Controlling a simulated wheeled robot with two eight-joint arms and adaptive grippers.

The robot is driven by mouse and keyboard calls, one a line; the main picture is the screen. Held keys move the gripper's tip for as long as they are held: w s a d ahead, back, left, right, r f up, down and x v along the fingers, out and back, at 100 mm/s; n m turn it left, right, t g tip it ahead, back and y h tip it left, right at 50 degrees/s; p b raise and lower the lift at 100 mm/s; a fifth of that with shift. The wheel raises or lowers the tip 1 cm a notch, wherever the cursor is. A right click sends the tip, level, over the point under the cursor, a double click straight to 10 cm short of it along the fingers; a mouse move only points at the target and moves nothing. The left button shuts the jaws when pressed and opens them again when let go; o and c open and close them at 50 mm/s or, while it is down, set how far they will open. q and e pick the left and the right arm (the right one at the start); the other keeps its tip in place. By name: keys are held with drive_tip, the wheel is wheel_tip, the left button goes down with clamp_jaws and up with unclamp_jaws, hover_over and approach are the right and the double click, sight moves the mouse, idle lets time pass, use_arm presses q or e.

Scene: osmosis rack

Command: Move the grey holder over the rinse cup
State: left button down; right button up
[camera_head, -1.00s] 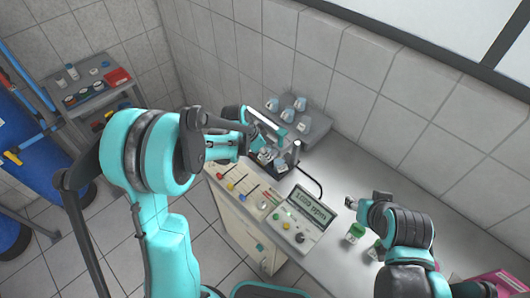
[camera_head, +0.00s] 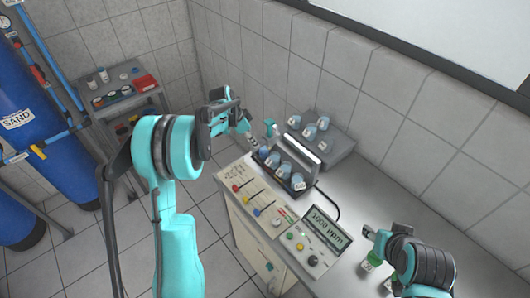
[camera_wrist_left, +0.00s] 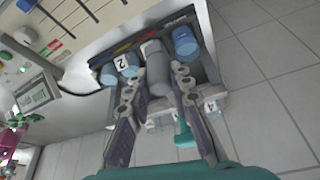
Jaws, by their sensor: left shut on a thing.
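My left gripper (camera_head: 247,126) is at the left end of the dark tray (camera_head: 294,191) in the head view. It is shut on the grey holder, a grey cylinder (camera_wrist_left: 157,68) that shows between the fingers in the left wrist view. The holder hangs over the tray, close to the blue cups; I cannot tell its height above them. Several blue cups with numbered labels stand in a row in the tray, one of them (camera_head: 284,170) near the middle. I cannot tell which is the rinse cup. My right gripper (camera_head: 368,233) is over the bench at the right, its jaws unclear.
A grey stepped stand (camera_head: 338,147) with several blue cups is behind the tray. A control panel with a display (camera_head: 327,225) is in front. Green-capped bottles (camera_head: 373,260) stand near my right gripper.

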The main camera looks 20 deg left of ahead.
use_arm(q)
drive_tip(key=w+a, duration=0.2)
drive_tip(key=a, duration=0.1)
drive_tip(key=shift+r, duration=0.1)
drive_tip(key=c, duration=1.4)
unclamp_jaws()
drive_tip(key=shift+o, duration=0.3)
drive_tip(key=shift+a, duration=0.15)
drive_tip(key=v, duration=1.1)
drive_tip(key=shift+s+r, duration=0.2)
drive_tip(key=shift+r, duration=0.15)
